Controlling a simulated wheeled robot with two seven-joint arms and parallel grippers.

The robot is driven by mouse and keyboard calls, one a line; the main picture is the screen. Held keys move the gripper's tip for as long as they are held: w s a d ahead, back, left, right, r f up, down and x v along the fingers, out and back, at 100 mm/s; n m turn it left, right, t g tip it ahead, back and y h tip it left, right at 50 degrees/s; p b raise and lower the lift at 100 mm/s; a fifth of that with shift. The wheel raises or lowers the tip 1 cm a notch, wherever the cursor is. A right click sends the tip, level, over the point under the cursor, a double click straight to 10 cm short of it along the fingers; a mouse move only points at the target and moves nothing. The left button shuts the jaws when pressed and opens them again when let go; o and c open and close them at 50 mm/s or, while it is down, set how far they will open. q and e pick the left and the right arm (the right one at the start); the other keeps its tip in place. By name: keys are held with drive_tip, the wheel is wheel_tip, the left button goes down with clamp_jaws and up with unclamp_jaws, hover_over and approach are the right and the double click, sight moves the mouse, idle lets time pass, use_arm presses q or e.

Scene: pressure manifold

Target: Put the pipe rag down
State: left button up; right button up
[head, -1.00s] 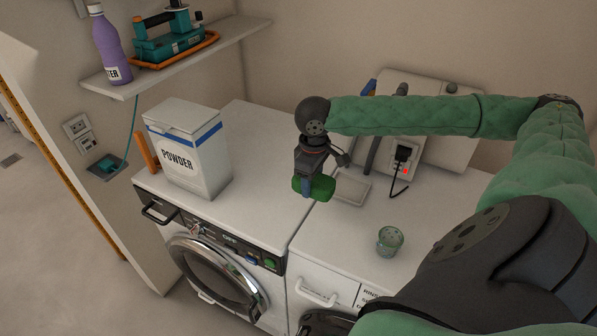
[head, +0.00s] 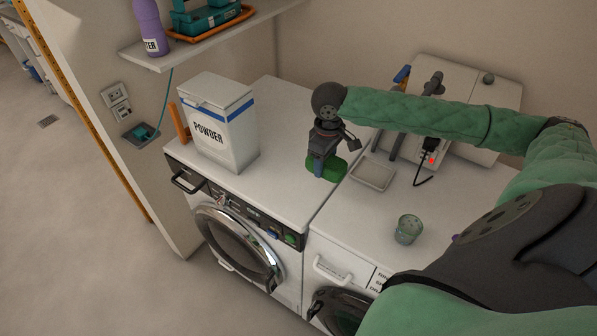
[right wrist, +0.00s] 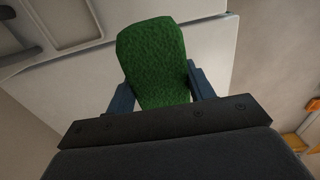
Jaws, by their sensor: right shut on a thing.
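The pipe rag is a green, rough-textured cloth piece (head: 327,169). It also shows between the two blue fingers in the right wrist view (right wrist: 155,55). My right gripper (head: 318,166) is shut on it, above the white machine tops near the seam between the two machines (head: 270,160). Whether the rag touches the top cannot be told. My left gripper is not in view.
A powder box (head: 220,125) stands left of the right gripper. A shallow grey tray (head: 372,175) lies to its right, and a greenish glass (head: 408,229) stands nearer the front. A white unit with a black plug (head: 432,146) is at the back right.

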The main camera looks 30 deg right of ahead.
drive_tip(key=p, duration=0.3)
hover_over(298, 181)
wheel_tip(298, 181, down, 5)
drive_tip(key=shift+w+r, duration=0.1)
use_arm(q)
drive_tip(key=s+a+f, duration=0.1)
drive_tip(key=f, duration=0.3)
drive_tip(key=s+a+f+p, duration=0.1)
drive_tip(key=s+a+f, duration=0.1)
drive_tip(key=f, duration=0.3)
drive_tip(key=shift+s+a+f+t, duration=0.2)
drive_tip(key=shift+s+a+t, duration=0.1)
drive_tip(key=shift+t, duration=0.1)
use_arm(e)
drive_tip(key=shift+d+f, duration=0.1)
drive_tip(key=shift+f, duration=1.95)
drive_tip(key=shift+f+p, duration=0.1)
drive_tip(key=shift+p, duration=0.2)
drive_tip(key=o, duration=0.8)
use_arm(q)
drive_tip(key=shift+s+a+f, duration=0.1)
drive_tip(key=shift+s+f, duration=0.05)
use_arm(e)
drive_tip(key=shift+o, duration=0.8)
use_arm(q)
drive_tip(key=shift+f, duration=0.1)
